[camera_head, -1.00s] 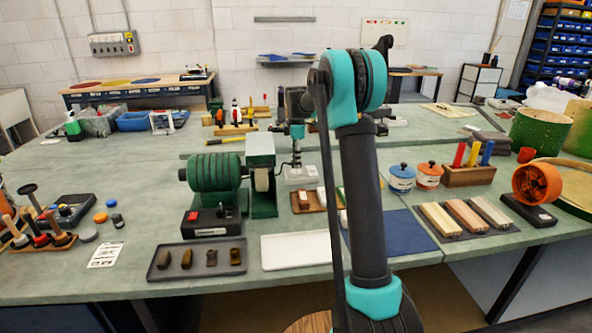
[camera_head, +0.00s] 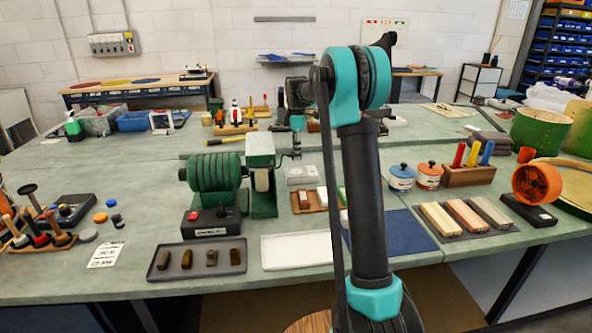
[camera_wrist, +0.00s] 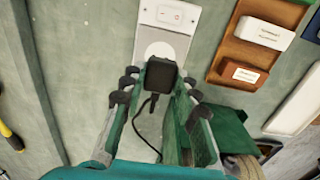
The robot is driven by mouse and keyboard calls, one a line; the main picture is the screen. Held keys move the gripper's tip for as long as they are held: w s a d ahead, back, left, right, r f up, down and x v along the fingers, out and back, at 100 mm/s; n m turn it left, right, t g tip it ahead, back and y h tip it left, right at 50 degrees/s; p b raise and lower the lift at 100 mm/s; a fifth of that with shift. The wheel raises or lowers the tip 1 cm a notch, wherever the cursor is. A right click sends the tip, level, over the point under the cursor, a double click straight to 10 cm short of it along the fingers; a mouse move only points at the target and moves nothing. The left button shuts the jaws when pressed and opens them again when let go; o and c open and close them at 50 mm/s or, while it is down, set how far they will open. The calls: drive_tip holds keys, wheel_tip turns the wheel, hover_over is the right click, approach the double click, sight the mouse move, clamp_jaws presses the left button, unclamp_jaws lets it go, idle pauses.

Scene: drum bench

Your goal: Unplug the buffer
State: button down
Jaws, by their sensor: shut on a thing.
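My gripper (camera_wrist: 160,88) is shut on a black plug (camera_wrist: 160,73), with a finger on either side of it. A thin black cable (camera_wrist: 141,112) hangs from the plug. A pale socket plate (camera_wrist: 168,17) with a round white disc (camera_wrist: 160,48) lies beyond the plug, which partly covers the disc. In the head view, my gripper (camera_head: 297,133) is above the socket plate (camera_head: 301,174), and a gap seems to show between them. The buffer (camera_head: 214,172), a green ribbed motor with a wheel, stands to the left; part of its green body (camera_wrist: 222,130) shows in the wrist view.
A wooden tray (camera_head: 309,198) with small blocks lies close to the socket. A control box (camera_head: 211,222) with a red button sits before the buffer. A dark tray (camera_head: 195,260) and a white tray (camera_head: 297,250) lie at the front. Blue and orange pots stand to the right.

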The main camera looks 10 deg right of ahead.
drive_tip(key=shift+r, duration=0.15)
drive_tip(key=c, duration=1.1)
unclamp_jaws()
drive_tip(key=shift+o, duration=0.2)
drive_tip(key=shift+r, duration=0.1)
